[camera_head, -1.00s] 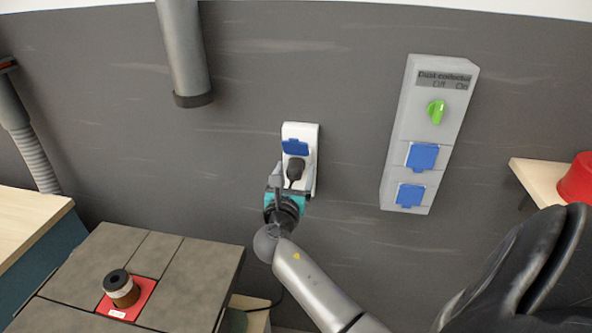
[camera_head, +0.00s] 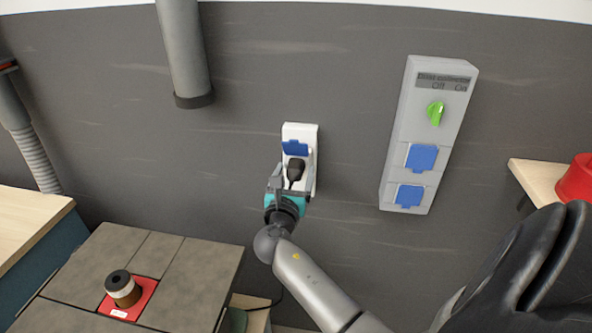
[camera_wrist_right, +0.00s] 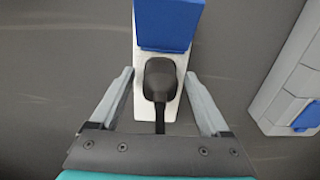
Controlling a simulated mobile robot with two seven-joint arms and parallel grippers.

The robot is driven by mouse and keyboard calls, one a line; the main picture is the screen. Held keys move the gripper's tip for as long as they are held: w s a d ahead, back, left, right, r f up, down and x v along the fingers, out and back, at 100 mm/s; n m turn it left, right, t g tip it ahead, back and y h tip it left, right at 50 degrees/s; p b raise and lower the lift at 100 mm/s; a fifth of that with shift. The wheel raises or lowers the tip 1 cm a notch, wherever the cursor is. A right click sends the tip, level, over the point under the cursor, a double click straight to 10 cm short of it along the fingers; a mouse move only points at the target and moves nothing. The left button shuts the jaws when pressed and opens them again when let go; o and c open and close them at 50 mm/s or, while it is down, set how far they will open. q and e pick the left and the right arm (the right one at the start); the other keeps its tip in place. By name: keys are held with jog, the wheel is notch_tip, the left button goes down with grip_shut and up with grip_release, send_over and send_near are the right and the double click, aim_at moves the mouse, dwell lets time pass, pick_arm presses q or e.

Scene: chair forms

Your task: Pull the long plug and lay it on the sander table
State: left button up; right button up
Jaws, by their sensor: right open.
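The black long plug (camera_head: 294,170) sits in the lower part of the white wall socket (camera_head: 300,138), below a raised blue flap. In the right wrist view the plug (camera_wrist_right: 160,78) shows between my right gripper's fingers (camera_wrist_right: 159,95), its cable running down toward the gripper. The fingers are open, with a gap on each side of the plug. In the head view my right gripper (camera_head: 287,182) is just below and around the plug. The sander table (camera_head: 200,272) is the grey-brown tiled top at the lower left. My left gripper is not in view.
A brown and black spindle (camera_head: 122,289) stands on a red plate in the sander table. A grey dust collector box (camera_head: 428,135) with a green switch hangs on the wall to the right. A grey pipe (camera_head: 184,50) hangs above. The tiles beside the spindle are bare.

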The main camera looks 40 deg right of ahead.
aim_at(292, 182)
dwell(0.3)
grip_shut()
dwell(0.5)
jog(key=shift+s+a, duration=0.1)
jog(key=shift+a, duration=0.1)
jog(key=shift+s+a+p, duration=0.1)
jog(key=shift+a+p, duration=0.05)
jog(key=shift+p, duration=0.15)
jog(key=shift+s+a, duration=0.45)
jog(key=shift+a, duration=0.05)
jog(key=shift+p+v, duration=0.9)
jog(key=shift+v, duration=0.85)
jog(key=shift+s+a, duration=0.1)
jog(key=shift+a, duration=0.05)
